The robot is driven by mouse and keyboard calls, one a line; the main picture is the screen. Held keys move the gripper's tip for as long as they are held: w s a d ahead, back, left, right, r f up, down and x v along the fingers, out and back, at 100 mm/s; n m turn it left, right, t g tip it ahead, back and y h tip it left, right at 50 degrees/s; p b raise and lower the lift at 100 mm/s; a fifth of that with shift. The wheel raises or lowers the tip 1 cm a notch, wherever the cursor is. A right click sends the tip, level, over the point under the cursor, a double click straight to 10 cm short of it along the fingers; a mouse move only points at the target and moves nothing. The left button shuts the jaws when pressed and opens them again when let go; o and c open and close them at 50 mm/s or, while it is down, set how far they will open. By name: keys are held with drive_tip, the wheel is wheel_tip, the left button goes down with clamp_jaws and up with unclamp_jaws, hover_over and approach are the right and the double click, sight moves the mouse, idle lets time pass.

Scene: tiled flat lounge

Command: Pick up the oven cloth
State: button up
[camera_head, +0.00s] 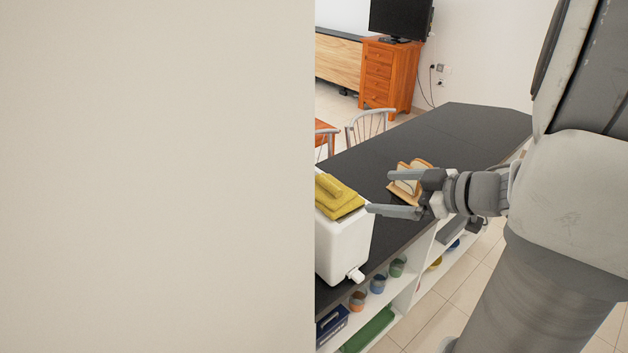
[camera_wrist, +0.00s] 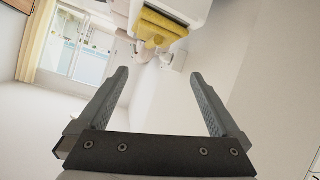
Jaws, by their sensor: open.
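A yellow folded cloth (camera_head: 338,196), which looks like the oven cloth, lies on top of a white box-shaped container (camera_head: 343,245) at the near end of the dark counter. My gripper (camera_head: 380,192) is open and empty, to the right of the cloth, with its fingers pointing left toward it. In the wrist view the cloth (camera_wrist: 160,26) shows at the top, beyond and between the spread fingertips (camera_wrist: 158,75), on the white container (camera_wrist: 192,12). The cloth and the fingers are apart.
A wooden holder with pale contents (camera_head: 405,185) stands on the dark counter (camera_head: 455,135) behind my gripper. A pale wall (camera_head: 155,180) fills the left half of the head view. Cups (camera_head: 377,284) sit on shelves below. Chairs (camera_head: 366,125) stand behind the counter. Its far end is clear.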

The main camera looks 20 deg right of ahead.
drive_tip(key=b, duration=0.1)
approach(323, 192)
drive_tip(key=shift+r+x, duration=0.25)
drive_tip(key=shift+x, duration=0.85)
drive_tip(key=b+x, duration=0.1)
drive_tip(key=x, duration=0.4)
drive_tip(key=shift+a+f, duration=0.1)
drive_tip(key=shift+f, duration=0.25)
drive_tip(key=c, duration=1.1)
